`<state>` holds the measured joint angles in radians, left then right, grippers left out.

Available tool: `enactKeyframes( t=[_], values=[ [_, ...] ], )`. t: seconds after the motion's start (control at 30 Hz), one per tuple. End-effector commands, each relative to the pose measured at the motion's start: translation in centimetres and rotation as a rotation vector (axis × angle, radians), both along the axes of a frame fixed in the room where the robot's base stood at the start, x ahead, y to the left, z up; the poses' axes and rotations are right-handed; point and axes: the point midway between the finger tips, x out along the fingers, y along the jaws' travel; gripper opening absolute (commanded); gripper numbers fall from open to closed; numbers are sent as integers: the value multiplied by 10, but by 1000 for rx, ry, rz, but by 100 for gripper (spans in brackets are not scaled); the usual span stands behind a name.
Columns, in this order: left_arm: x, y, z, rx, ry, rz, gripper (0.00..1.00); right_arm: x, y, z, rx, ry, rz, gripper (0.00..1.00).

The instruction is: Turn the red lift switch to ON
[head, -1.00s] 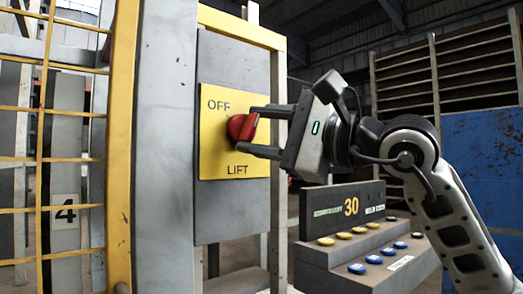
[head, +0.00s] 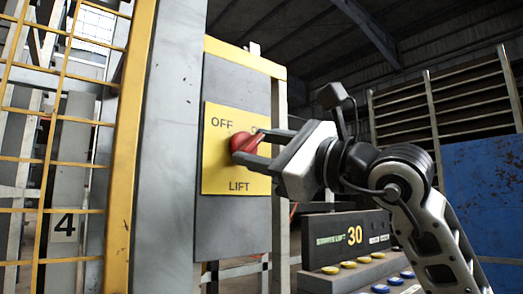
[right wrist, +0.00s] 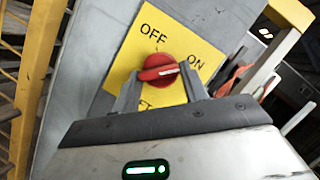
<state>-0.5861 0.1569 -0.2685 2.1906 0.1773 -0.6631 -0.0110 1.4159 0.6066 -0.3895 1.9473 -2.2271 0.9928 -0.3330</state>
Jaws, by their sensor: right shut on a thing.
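The red lift switch (head: 243,143) sits on a yellow plate (head: 221,177) marked OFF, LIFT and, partly hidden by my gripper, ON. My right gripper (head: 249,146) is shut on the switch handle, with one finger on each side, and is tilted. In the right wrist view, the switch (right wrist: 158,68) shows between the fingers of my right gripper (right wrist: 158,78). Its handle there points toward the word ON. My left gripper is not in view.
The plate is on a grey panel (head: 230,225) beside a grey and yellow post (head: 165,150). A yellow mesh gate (head: 50,160) stands at left. A console (head: 335,240) showing 30, with yellow and blue buttons, is below my right arm. A blue panel (head: 485,200) stands at right.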

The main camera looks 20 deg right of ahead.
Motion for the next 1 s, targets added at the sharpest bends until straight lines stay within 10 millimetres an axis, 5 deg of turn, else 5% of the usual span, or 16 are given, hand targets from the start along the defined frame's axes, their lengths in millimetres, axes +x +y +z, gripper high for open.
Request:
enactKeyframes(
  t=[0.2,0.23,0.3,0.77,1.0],
  values=[
    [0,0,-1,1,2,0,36,0,0,-1,2,4,2,21],
    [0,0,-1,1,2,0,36,0,0,-1,2,4,2,52],
    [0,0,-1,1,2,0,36,0,0,-1,1,3,1,65],
    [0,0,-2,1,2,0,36,-2,-2,-1,1,1,0,65],
    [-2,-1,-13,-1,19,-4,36,-31,-25,-13,0,-1,-4,65]
  ],
)
